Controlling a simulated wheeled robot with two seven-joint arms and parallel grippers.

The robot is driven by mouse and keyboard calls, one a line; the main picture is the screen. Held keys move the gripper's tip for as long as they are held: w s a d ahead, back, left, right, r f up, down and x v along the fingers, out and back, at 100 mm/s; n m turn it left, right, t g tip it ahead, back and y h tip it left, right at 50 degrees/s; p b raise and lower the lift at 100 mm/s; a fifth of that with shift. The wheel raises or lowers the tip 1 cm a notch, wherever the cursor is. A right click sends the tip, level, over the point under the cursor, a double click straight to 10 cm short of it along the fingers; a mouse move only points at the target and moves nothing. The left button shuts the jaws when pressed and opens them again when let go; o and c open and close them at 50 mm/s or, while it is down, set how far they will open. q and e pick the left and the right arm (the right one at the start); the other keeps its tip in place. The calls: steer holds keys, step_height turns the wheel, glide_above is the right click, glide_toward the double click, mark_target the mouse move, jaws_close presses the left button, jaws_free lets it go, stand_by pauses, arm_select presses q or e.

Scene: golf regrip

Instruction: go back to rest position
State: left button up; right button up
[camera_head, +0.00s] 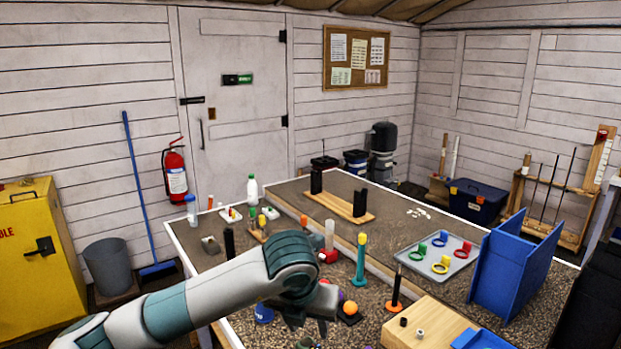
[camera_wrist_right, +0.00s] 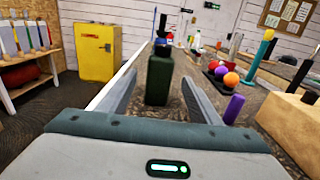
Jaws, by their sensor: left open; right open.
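My left arm comes in from the left in the head view, over the near side of the table (camera_head: 380,262). My left gripper (camera_head: 318,318) points down at its end, low in the picture, and its fingers are partly hidden by the wrist. I see nothing held in it. My right gripper (camera_wrist_right: 160,82) shows in the right wrist view with its two fingers spread wide. A dark green bottle-like object (camera_wrist_right: 159,70) stands in line between or just beyond the fingers, and I cannot tell that either finger touches it. My right arm is not seen in the head view.
Orange and purple balls (camera_head: 350,308), a teal post (camera_head: 360,262) and a black post (camera_head: 396,290) stand close to my left gripper. A wooden block (camera_head: 440,325), grey tray (camera_head: 436,254) and blue bin (camera_head: 512,265) lie to the right. A yellow cabinet (camera_head: 35,265) stands left.

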steer(key=shift+s+d, duration=0.15)
steer(key=shift+s, duration=0.05)
